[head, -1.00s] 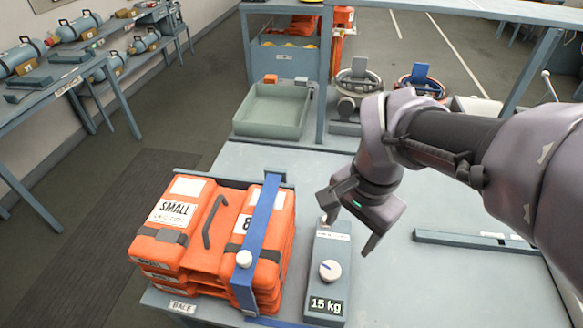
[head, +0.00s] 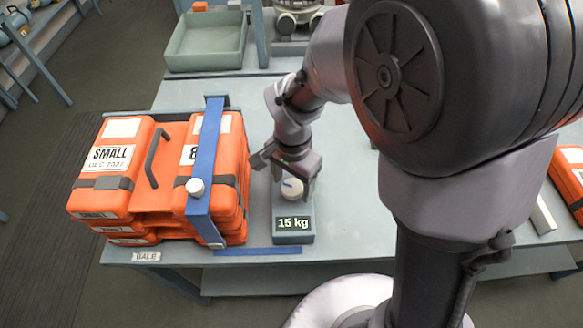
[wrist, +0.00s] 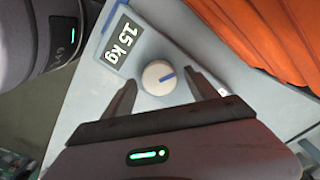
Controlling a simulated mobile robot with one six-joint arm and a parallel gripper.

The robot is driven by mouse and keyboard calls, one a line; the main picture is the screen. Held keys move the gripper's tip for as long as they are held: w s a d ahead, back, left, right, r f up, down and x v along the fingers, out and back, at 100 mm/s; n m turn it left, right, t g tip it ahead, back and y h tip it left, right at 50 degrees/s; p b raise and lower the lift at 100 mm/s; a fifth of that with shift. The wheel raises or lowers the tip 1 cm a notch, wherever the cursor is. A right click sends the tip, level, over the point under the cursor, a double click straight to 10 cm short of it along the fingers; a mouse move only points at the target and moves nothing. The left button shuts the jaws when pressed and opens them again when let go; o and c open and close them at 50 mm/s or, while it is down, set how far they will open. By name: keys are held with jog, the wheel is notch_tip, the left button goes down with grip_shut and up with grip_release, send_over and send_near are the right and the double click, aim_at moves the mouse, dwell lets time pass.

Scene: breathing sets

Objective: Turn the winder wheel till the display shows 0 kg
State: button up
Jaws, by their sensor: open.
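The display (head: 293,223) on the same box reads 15 kg; the wrist view shows the same reading (wrist: 119,42). My gripper (head: 284,177) is open at the knob, with its fingertips (wrist: 162,87) on either side of it. A gap shows between each finger and the knob, so the knob is not gripped.
A strapped stack of orange SMALL packs (head: 140,180) stands just left of the winder box, with a blue strap (head: 207,160) over it. A green tray (head: 207,42) is at the back. The bench top (head: 345,205) right of the box is clear.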

jog(key=c, duration=1.4)
jog(key=shift+o, duration=0.2)
jog(key=shift+n, duration=0.3)
jog(key=n+p, duration=0.1)
jog(key=n, duration=0.3)
jog(key=shift+r+n+p, duration=0.1)
jog(key=shift+n+p, duration=0.2)
jog(key=shift+p, duration=0.1)
jog(key=n+p, duration=0.2)
jog(key=n, duration=0.4)
jog(key=shift+a, duration=0.1)
jog(key=n+p, duration=0.2)
jog(key=n, duration=0.3)
jog(key=shift+n, duration=0.4)
jog(key=n+p, duration=0.2)
jog(key=n, duration=0.3)
jog(key=shift+a+n, duration=0.1)
jog(key=shift+n, duration=0.5)
